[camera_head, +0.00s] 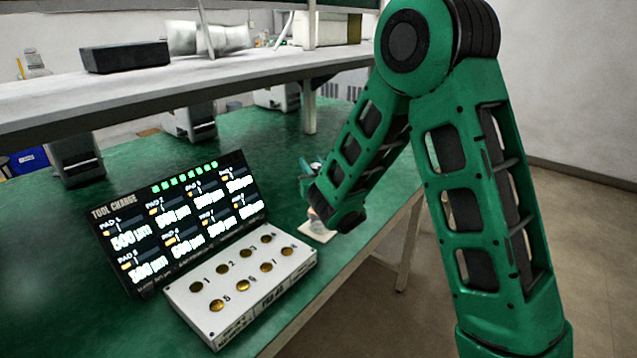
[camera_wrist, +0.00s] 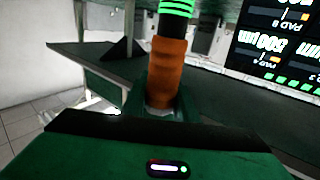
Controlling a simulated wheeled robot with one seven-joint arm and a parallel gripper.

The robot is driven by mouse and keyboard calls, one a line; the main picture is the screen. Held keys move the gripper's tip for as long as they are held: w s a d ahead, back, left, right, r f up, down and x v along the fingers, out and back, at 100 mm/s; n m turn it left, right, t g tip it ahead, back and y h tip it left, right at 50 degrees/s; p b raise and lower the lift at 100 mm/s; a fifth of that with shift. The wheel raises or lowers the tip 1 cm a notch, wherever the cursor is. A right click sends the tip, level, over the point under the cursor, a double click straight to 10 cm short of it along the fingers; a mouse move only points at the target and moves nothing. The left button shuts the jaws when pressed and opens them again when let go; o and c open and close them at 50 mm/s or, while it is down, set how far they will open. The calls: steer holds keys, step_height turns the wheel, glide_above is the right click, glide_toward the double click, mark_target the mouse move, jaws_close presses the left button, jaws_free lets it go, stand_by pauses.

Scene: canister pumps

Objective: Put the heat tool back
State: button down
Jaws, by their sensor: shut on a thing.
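The heat tool shows in the wrist view as an orange-brown cylinder (camera_wrist: 167,72) with a black section and bright green rings at its top end in the picture. My gripper (camera_wrist: 165,105) is shut around its lower part there. In the head view my gripper (camera_head: 318,200) is at the bench's right edge, mostly hidden behind my own arm, so the tool can hardly be made out. A pale square pad (camera_head: 312,232) lies on the bench just below the gripper. I cannot tell whether the tool touches it.
A white charging box (camera_head: 238,293) with several numbered round gold pads stands on the green bench (camera_head: 45,270) near the front. Behind it is the tilted TOOL CHARGE display (camera_head: 180,215), also in the wrist view (camera_wrist: 280,45). A shelf (camera_head: 190,82) overhangs the back.

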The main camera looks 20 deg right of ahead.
steer(key=w+d+f, duration=0.2)
steer(key=w+f, duration=0.1)
steer(key=f, duration=0.3)
steer(key=shift+d+f, duration=0.15)
steer(key=shift+d, duration=0.15)
steer(key=shift+f, duration=0.1)
steer(key=c, duration=1.4)
jaws_free()
